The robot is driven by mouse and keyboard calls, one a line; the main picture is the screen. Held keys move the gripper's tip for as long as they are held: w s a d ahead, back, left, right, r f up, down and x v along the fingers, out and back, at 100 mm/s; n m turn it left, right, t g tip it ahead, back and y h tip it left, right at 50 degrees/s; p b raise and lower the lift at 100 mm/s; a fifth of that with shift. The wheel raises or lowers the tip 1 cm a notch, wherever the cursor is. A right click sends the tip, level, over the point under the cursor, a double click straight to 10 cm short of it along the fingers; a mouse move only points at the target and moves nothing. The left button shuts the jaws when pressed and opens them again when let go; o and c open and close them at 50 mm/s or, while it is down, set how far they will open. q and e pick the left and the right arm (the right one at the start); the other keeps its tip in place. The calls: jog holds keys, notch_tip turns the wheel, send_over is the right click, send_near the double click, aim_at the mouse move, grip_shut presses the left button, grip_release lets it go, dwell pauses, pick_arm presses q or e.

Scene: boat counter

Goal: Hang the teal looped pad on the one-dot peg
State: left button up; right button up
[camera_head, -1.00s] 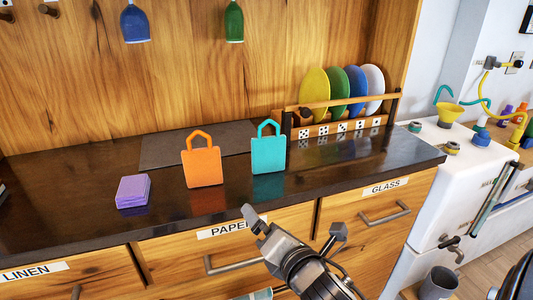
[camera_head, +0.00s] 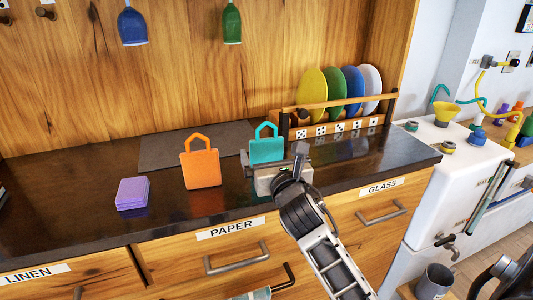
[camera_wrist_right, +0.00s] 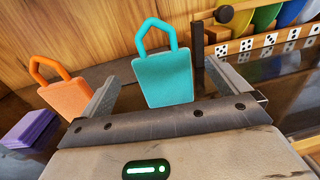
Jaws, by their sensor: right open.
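The teal looped pad (camera_head: 267,150) stands upright on the dark counter, loop up. It also shows in the right wrist view (camera_wrist_right: 164,80), between the two fingers. My right gripper (camera_head: 273,161) is open at the pad's near side and hides its lower part in the head view. In the wrist view the gripper (camera_wrist_right: 171,76) has one finger on each side of the pad, with gaps visible. Two dark wall pegs, one at the far left (camera_head: 5,19) and one beside it (camera_head: 45,12), show at the top. Their dot marks cannot be read. My left gripper is out of view.
An orange looped pad (camera_head: 201,168) stands left of the teal one, with a purple stack (camera_head: 133,193) farther left. A plate rack (camera_head: 338,103) with dotted tiles stands behind to the right. Blue (camera_head: 132,27) and green (camera_head: 232,24) glasses hang above.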

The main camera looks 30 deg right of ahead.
aim_at(267, 144)
jog(key=shift+p+x, duration=0.3)
jog(key=shift+x, duration=2.5)
jog(key=shift+s+d, duration=0.1)
jog(key=c, duration=1)
